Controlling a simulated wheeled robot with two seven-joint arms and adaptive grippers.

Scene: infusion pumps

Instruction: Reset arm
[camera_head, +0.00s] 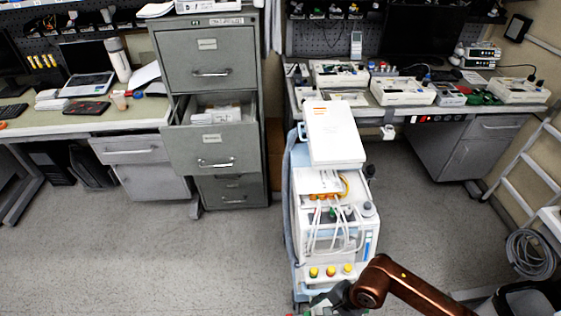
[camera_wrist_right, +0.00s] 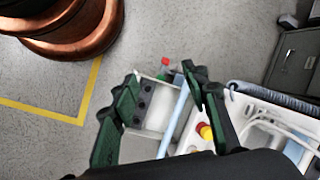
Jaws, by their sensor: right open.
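My right arm (camera_head: 405,287) is copper-coloured and comes in from the lower right in the head view. My right gripper (camera_wrist_right: 160,80) is open in the right wrist view, with its two dark green fingers spread apart and nothing clearly held between them. In the head view the gripper shows only partly at the bottom edge, by the front of a white medical machine (camera_head: 338,272). The machine's yellow and red knobs (camera_wrist_right: 206,132) show beside the right finger in the wrist view. My left gripper is not in view.
A grey filing cabinet (camera_head: 207,55) stands left of the machine with a drawer (camera_head: 215,147) open. Infusion pumps (camera_head: 402,91) stand on the back right desk. A ladder (camera_head: 520,155) and coiled hose (camera_head: 532,252) are at the right. The left floor (camera_head: 120,260) is clear.

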